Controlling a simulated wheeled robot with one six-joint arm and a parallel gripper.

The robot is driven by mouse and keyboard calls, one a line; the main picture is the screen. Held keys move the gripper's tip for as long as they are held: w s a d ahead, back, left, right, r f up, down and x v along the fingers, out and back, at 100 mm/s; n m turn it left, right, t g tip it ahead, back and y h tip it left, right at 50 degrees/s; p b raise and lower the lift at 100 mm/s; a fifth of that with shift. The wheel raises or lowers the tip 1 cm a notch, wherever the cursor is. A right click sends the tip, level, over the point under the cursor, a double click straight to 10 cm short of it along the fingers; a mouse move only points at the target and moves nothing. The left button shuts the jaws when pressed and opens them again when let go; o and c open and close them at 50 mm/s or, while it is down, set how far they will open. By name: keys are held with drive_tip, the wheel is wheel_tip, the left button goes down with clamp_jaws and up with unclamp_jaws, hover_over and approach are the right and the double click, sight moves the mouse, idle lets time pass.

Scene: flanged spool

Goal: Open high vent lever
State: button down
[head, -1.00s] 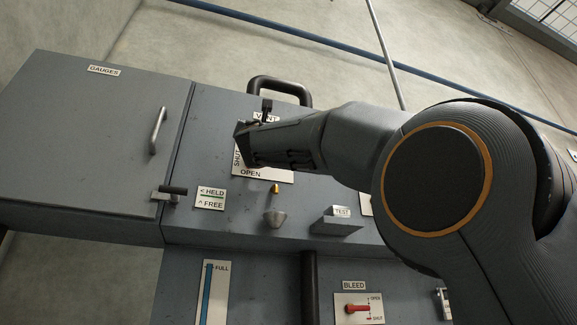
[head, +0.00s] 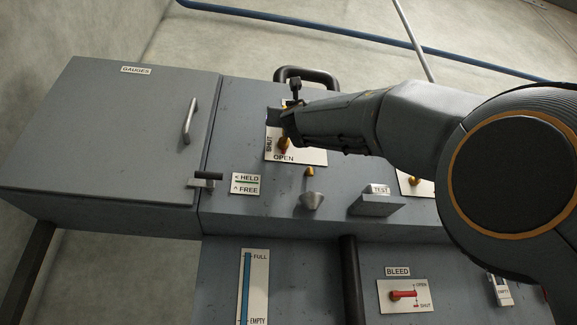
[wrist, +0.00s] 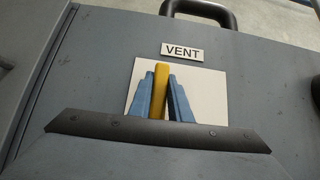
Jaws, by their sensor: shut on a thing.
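The vent lever is yellow and sits on a white plate (head: 313,155) marked SHUT at the left and OPEN at the bottom. In the wrist view the lever (wrist: 160,88) stands between the two blue fingers of my gripper (wrist: 160,100), which is shut on it. The VENT label (wrist: 182,52) is just above. In the head view my gripper (head: 288,122) reaches in from the right and covers most of the lever. A yellow part of the lever (head: 284,146) shows below it, above the word OPEN. The lever's exact angle is hard to tell.
A dark handle (head: 308,76) arches behind the plate. Below are a small yellow pin (head: 310,172), a grey knob (head: 312,200) and a HELD/FREE label (head: 246,184). The TEST block (head: 377,200) is at right, the GAUGES door (head: 110,130) at left, a red BLEED lever (head: 404,295) lower.

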drive_tip(key=c, duration=1.6)
unclamp_jaws()
drive_tip(key=shift+w+a+f, duration=0.1)
drive_tip(key=shift+a, duration=0.1)
drive_tip(key=shift+c, duration=0.2)
drive_tip(key=shift+d, duration=0.15)
drive_tip(key=b+v, duration=0.5)
drive_tip(key=v, duration=0.2)
drive_tip(key=shift+s+f, duration=0.25)
drive_tip(key=shift+s, duration=0.05)
